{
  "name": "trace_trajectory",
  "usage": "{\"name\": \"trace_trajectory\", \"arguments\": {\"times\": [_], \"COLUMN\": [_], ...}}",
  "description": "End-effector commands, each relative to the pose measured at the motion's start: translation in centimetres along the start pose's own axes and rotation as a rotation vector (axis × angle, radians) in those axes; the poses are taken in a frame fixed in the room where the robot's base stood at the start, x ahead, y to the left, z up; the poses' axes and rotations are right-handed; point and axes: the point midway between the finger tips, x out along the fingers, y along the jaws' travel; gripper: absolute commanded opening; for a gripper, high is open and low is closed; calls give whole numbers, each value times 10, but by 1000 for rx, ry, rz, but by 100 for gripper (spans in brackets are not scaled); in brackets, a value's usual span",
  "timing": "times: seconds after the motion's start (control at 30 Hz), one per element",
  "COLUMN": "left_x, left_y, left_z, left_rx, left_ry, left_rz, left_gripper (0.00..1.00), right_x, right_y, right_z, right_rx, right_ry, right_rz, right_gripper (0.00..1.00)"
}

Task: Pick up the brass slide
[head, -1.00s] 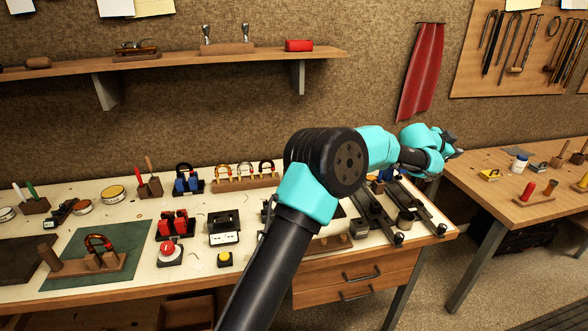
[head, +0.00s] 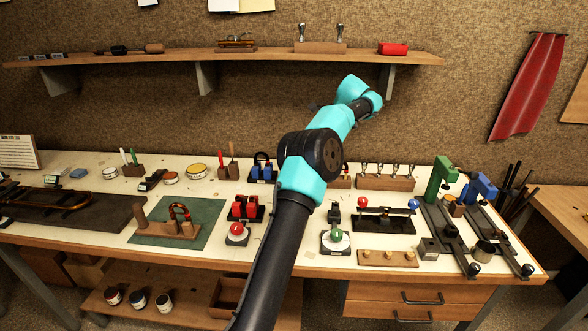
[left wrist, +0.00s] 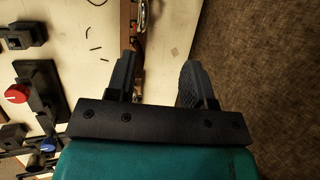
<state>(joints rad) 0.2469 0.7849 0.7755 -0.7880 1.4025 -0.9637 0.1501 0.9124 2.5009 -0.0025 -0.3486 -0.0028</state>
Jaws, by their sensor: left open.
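A long brass slide (head: 68,205) appears to lie on the dark mat at the far left of the bench in the head view. A smaller curved brass piece (head: 181,211) sits on a wooden stand on the green mat. My left arm rises through the middle of the head view, its wrist above the back of the bench, well right of the slide; its fingers are mostly hidden there. In the left wrist view my left gripper (left wrist: 158,80) is open and empty, over the bench near the wall. My right gripper is not in view.
Red clamps (head: 245,208), a red-and-blue-knobbed fixture (head: 385,217) and green (head: 441,180) and blue (head: 482,188) vises crowd the bench. A wooden shelf (head: 280,60) runs along the wall.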

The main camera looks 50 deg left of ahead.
Motion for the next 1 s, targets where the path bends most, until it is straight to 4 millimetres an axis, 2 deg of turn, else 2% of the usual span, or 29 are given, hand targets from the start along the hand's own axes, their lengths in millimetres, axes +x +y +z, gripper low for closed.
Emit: {"name": "trace_trajectory", "arguments": {"times": [0.03,0.1,0.2,0.63,0.77,1.0], "left_x": [4,6,8,13,27,68], "left_y": [2,6,9,10,12,17], "left_z": [17,33,44,45,46,49], "left_rx": [4,15,23,25,25,24], "left_ry": [-25,-48,-63,-66,-67,-67], "left_rz": [39,83,115,121,121,121], "left_gripper": [48,48,48,48,48,48], "right_x": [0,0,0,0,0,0], "right_y": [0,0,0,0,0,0], "right_z": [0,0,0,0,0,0], "right_rx": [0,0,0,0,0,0], "right_ry": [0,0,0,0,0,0], "right_rz": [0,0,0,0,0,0], "right_gripper": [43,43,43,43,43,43]}}
